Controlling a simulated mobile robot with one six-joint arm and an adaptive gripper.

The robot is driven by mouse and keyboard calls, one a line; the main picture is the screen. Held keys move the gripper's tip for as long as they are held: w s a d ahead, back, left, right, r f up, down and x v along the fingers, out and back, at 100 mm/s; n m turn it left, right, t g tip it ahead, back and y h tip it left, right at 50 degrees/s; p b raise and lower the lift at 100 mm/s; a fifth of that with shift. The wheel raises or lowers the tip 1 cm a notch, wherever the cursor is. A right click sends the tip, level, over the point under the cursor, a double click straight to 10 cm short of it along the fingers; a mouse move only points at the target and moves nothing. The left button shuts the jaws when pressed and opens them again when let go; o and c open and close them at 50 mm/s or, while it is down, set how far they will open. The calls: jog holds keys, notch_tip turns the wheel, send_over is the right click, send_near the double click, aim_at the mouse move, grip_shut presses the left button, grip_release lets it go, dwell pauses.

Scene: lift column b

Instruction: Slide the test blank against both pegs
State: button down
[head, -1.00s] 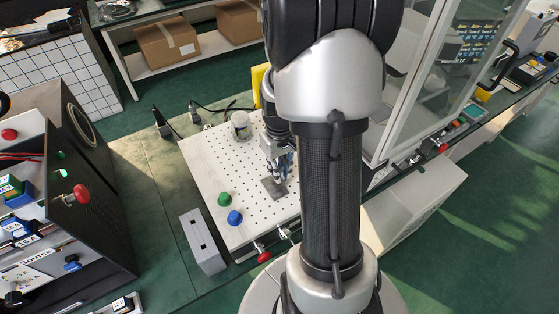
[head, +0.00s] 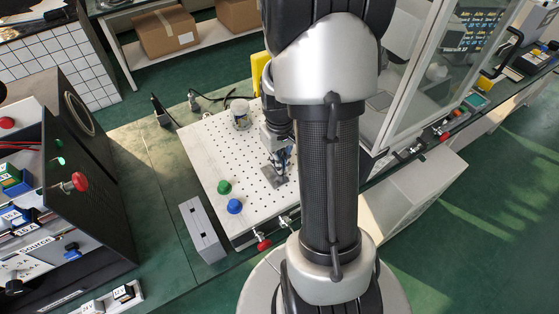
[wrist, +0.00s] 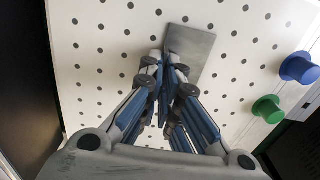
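The test blank is a flat grey metal plate (head: 281,180) lying on the white perforated board (head: 215,150); it also shows in the wrist view (wrist: 200,50). The two pegs, a green one (head: 224,187) and a blue one (head: 235,206), stand near the board's front left; the wrist view shows the green peg (wrist: 267,109) and the blue peg (wrist: 299,68) at the right. The blank is apart from both. My gripper (wrist: 171,68) has its fingertips close together at the blank's near end, with no object visible between them. Whether they touch the blank is hidden.
A clear jar (head: 240,113) stands at the board's back edge. A grey box (head: 202,230) sits left of the board. A glass cabinet (head: 425,75) is on the right. Board between blank and pegs is clear.

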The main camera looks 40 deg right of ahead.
aim_at(248, 184)
jog(key=shift+a, duration=0.1)
dwell(0.4)
jog(key=shift+w+a, duration=0.4)
jog(key=shift+a, duration=1.2)
jog(key=shift+w+a, duration=0.4)
jog(key=shift+a, duration=1.25)
jog(key=shift+w+a, duration=0.4)
jog(key=shift+a, duration=1.2)
jog(key=c, duration=1.7)
grip_release()
jog(key=shift+r, duration=0.1)
notch_tip(248, 184, up, 12)
jog(key=shift+f, duration=0.1)
